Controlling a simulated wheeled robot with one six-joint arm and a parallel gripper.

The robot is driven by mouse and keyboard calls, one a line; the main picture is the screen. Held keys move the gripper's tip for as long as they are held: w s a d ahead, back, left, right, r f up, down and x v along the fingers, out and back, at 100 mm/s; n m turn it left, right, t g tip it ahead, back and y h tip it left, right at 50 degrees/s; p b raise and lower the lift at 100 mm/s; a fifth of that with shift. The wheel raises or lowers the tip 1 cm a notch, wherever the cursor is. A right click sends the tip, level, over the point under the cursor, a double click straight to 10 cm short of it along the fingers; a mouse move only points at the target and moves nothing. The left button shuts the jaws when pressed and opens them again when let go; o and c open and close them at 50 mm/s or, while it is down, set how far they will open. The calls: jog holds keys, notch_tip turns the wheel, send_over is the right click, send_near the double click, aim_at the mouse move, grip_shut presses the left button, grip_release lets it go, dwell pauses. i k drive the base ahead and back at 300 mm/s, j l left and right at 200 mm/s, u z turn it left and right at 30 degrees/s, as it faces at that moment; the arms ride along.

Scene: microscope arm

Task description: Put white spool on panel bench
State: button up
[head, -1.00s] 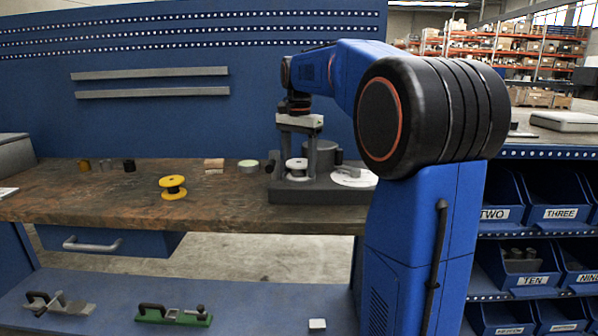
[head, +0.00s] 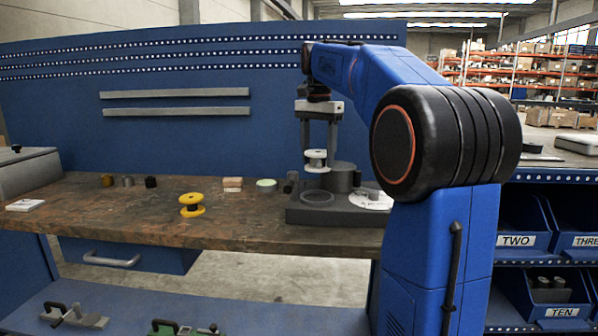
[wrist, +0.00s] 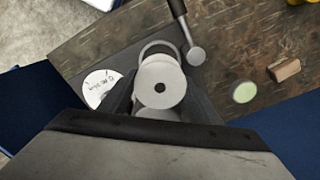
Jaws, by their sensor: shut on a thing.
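The white spool (head: 316,161) is between the fingertips of my gripper (head: 318,148), which is shut on it. It hangs upright above the dark grey base of the device (head: 340,216) on the bench. In the wrist view the white spool (wrist: 161,84) shows from above, its dark centre hole visible, partly covering a ring-shaped seat (wrist: 158,47). The wooden-topped bench (head: 120,210) stands in front of the blue perforated panel (head: 60,110).
A yellow spool (head: 191,205) stands on the bench, left of the device. Small cylinders (head: 128,181), a wooden block (head: 233,184) and a pale green-topped disc (head: 266,185) stand behind it. A white labelled disc (head: 371,199) lies on the device's right side. Bare wood surrounds the yellow spool.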

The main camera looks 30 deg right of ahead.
aim_at(137, 204)
jog(key=i+j+u, duration=0.2)
jog(key=i+j, duration=0.15)
jog(key=i+j+u, duration=0.2)
jog(key=i, duration=0.25)
jog(key=i+j+u, duration=0.2)
jog(key=i+j, duration=0.1)
jog(key=i, duration=0.1)
